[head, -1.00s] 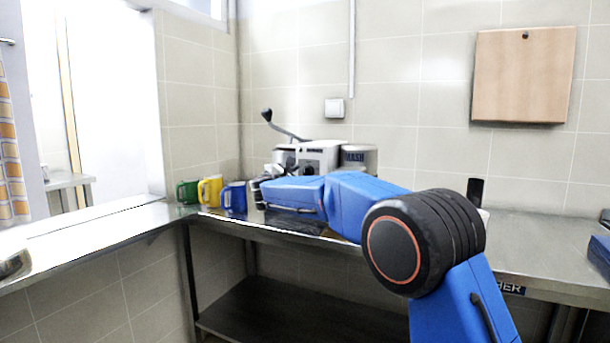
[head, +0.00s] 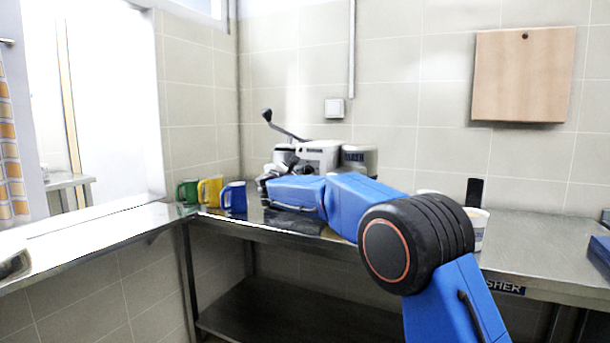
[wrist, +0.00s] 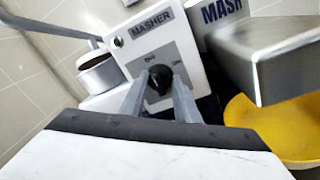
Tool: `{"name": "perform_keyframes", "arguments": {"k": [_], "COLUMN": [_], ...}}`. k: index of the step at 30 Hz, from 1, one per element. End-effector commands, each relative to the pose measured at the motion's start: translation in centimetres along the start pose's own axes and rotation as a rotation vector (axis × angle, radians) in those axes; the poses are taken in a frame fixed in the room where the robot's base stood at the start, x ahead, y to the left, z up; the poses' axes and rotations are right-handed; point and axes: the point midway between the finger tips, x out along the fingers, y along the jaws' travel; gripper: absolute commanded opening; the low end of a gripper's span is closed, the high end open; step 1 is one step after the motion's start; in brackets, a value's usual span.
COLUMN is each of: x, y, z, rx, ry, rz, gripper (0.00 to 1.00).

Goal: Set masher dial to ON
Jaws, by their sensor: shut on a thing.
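The masher is a white box with a grey dial plate, standing at the back of the steel counter in the head view (head: 320,151). The wrist view shows its MASHER label and front panel (wrist: 151,32). The black dial (wrist: 160,77) sits on the grey plate, with small markings above it and to its right that are too blurred to read. My gripper (wrist: 160,92) has one finger on each side of the dial and is shut on it. The dial's exact pointing is unclear. In the head view my arm hides the dial.
Green, yellow and blue mugs (head: 209,192) stand left of the masher. A masher lever (head: 284,126) rises behind. In the wrist view, a metal block (wrist: 270,55) and a yellow round thing (wrist: 265,115) lie right. A white tub (head: 479,229) stands right on the counter.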

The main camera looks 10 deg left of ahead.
Motion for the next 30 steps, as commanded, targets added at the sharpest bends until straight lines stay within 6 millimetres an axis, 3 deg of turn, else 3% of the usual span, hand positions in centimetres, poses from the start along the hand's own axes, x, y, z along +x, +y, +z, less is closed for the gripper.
{"name": "perform_keyframes", "arguments": {"k": [11, 30], "x": [-0.02, 0.0], "y": [-0.07, -0.22], "z": [-0.08, -0.36], "rx": [0.147, 0.737], "ry": [-0.01, -0.047], "rz": [0.006, 0.03], "gripper": [0.06, 0.06]}}
